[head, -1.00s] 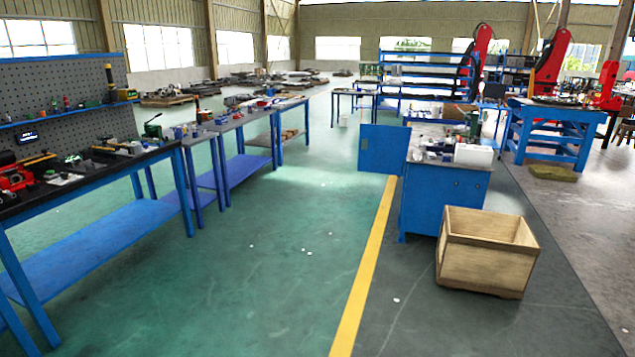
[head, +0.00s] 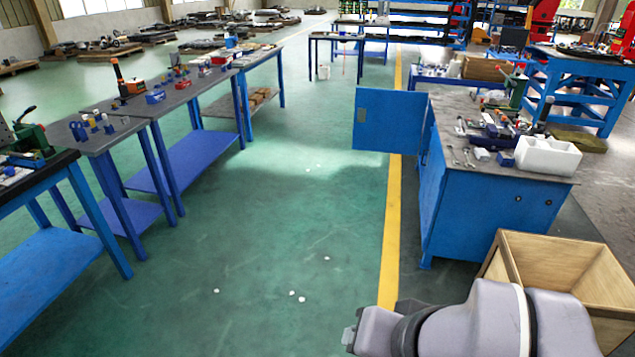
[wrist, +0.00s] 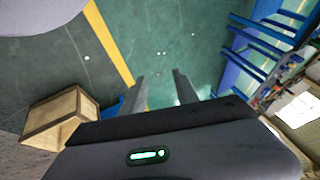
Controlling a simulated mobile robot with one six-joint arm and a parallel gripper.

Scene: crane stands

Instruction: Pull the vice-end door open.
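A blue cabinet (head: 475,215) stands right of the yellow floor line, with a dark worktop. A green vice (head: 517,92) sits toward the worktop's far end. A flat blue door panel (head: 388,120) sticks out leftward from the cabinet's left side, swung away from it. My arm shows low in the head view, well short of the door; the fingertips cannot be made out there.
An open wooden crate (head: 560,265) stands beside my arm, at the cabinet's near end. Blue workbenches (head: 190,145) line the left. Green floor (head: 270,220) between them and the cabinet is clear except for small white bits. A white box (head: 547,157) sits on the worktop.

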